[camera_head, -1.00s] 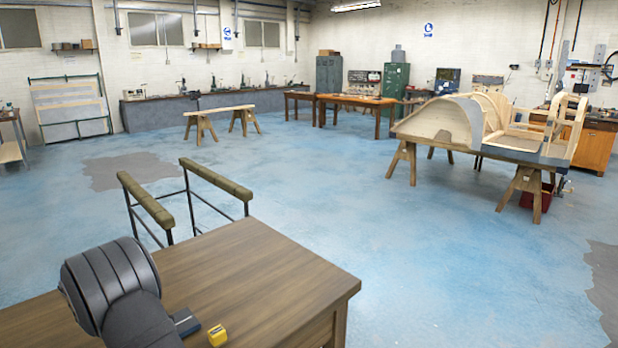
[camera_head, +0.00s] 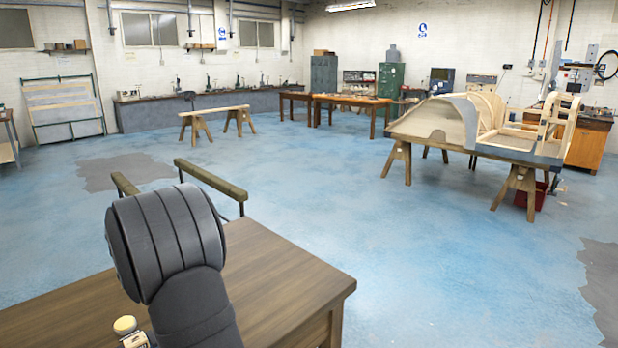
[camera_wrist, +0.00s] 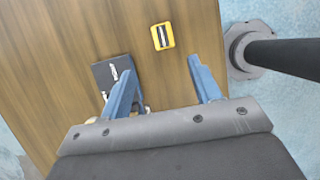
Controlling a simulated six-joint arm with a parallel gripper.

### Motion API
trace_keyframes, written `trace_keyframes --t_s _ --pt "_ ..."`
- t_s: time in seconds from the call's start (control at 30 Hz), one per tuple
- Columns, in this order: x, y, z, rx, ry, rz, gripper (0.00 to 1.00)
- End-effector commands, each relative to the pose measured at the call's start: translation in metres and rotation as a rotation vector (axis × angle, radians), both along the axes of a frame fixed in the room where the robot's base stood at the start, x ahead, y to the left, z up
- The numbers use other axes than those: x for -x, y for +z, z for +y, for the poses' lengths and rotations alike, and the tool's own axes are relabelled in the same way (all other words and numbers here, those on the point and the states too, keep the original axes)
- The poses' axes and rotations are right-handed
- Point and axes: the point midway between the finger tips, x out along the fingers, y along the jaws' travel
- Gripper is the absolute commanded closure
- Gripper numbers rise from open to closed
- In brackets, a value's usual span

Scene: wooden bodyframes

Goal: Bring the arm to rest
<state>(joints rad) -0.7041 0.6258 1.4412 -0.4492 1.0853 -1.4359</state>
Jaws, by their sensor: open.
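My gripper (camera_wrist: 161,66) shows in the wrist view with its two blue fingers spread apart and nothing between the tips. It is above the wooden table (camera_wrist: 60,60), which also shows in the head view (camera_head: 290,270). A small yellow object with a dark centre (camera_wrist: 162,36) lies on the table beyond the fingertips. A dark flat box (camera_wrist: 104,74) lies by the left finger, which partly covers it. In the head view my dark grey arm link stands over the table and hides the yellow object and the box; the gripper itself is not visible there.
A pale round-topped small object (camera_head: 125,326) shows beside my arm at the bottom of the head view. Padded rails (camera_head: 212,179) stand behind the table. The blue floor is open to the right, up to a wooden body frame (camera_head: 440,122) on trestles.

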Motion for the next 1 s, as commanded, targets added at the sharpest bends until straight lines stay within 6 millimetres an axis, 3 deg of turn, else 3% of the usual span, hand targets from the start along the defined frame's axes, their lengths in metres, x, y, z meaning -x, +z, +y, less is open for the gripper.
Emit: trace_keyframes --t_s 0.5,1.0 --pt "0.047 -0.006 -0.092 -0.001 -0.001 0.003 0.42" --pt "0.055 -0.06 -0.002 0.0 0.005 0.004 0.42"
